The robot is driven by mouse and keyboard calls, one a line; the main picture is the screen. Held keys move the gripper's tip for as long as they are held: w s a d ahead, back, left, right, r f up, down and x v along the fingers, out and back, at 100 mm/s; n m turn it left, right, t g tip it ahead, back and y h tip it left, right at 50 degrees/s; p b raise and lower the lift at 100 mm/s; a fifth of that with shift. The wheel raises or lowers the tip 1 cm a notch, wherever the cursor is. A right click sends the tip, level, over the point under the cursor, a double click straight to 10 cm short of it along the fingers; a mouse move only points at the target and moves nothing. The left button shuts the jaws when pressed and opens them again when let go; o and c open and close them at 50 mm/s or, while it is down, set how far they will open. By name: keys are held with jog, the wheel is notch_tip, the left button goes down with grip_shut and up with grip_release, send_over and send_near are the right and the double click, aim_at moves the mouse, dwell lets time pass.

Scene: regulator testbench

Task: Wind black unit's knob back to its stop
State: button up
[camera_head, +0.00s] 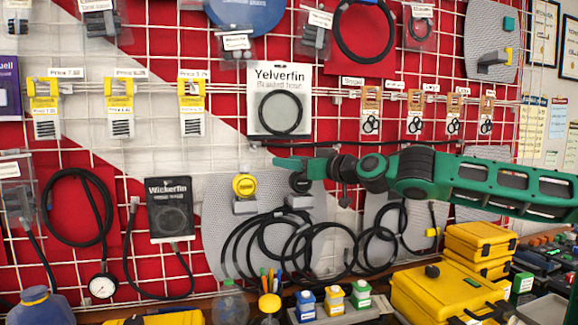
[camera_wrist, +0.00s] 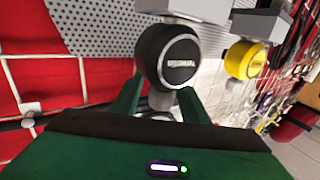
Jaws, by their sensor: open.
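The black unit's round knob (camera_wrist: 172,57) fills the top middle of the wrist view, with a labelled silver-rimmed face, below a grey block. It also shows in the head view as a dark round shape (camera_head: 300,184) on the grey panel, partly covered by my gripper. My gripper (camera_head: 284,162) comes in from the right at the knob's upper edge. In the wrist view my gripper (camera_wrist: 160,92) is open, one green finger on each side of the knob's near edge. I cannot tell whether either finger touches it.
A yellow knob unit (camera_head: 244,185) sits left of the black one; it also shows in the wrist view (camera_wrist: 246,60). Coiled black hoses (camera_head: 290,245) hang below. Yellow cases (camera_head: 440,295) and small coloured bottles (camera_head: 333,300) stand below the panel.

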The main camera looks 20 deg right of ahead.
grip_shut()
jog(key=shift+g+y, duration=0.3)
jog(key=shift+y, duration=0.1)
jog(key=shift+s+a+n+g+y, duration=0.5)
jog(key=shift+n+g+y, duration=0.85)
jog(key=shift+n+g, duration=1.2)
jog(key=shift+s+a+n+g+y, duration=0.15)
jog(key=shift+s+n+g+y, duration=0.6)
jog(key=shift+n+g+y, duration=1.65)
jog(key=shift+s+a+n+g+y, duration=0.45)
jog(key=shift+n+g, duration=1.3)
jog(key=shift+g, duration=1.9)
jog(key=shift+s+d, duration=0.15)
jog(key=shift+s, duration=0.05)
